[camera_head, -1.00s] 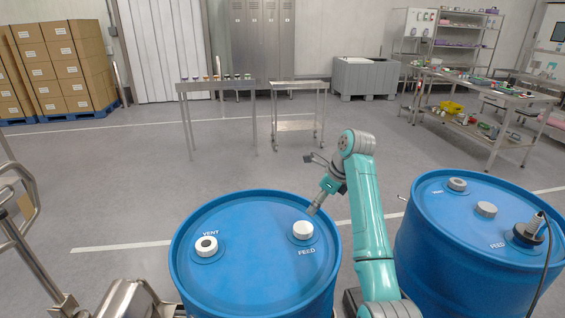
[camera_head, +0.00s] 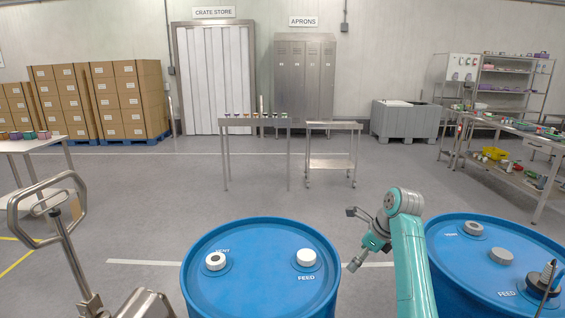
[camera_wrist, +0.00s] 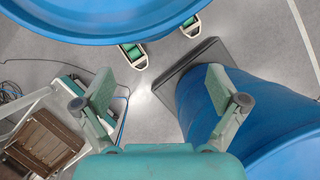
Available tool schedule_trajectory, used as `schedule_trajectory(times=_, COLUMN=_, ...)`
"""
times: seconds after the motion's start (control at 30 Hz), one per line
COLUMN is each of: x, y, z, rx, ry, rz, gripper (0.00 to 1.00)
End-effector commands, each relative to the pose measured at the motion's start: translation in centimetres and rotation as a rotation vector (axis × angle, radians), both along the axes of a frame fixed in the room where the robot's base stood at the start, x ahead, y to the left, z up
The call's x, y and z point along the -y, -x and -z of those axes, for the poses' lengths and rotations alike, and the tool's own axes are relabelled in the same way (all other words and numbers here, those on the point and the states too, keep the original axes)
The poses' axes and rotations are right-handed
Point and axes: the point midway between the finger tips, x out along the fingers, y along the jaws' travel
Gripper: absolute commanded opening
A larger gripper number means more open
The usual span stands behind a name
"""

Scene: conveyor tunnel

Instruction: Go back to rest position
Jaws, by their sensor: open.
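My gripper (camera_head: 354,264) is in the gap between two blue drums in the head view, pointing down. In the wrist view my gripper (camera_wrist: 162,92) has its two green fingers spread wide, with nothing between them. The right drum (camera_head: 455,260) stands close to the right of my arm.
The right drum has a black fitting (camera_head: 541,284) with a cable. A metal handle frame (camera_head: 66,240) stands at left. Beyond are a narrow table (camera_head: 255,122) with small items, a trolley (camera_head: 332,163) and stacked boxes (camera_head: 127,100). The floor between is clear.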

Motion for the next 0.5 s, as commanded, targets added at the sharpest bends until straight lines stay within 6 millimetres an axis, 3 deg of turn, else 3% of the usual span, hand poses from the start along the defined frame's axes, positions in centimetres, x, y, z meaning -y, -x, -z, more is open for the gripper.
schedule_trajectory(times=0.27, x=-0.2, y=0.7, z=4.1, rx=0.051, ry=0.023, rz=-0.046, gripper=0.96)
schedule_trajectory(times=0.5, x=-0.8, y=2.1, z=9.4, rx=0.126, ry=0.06, rz=-0.114, gripper=0.96)
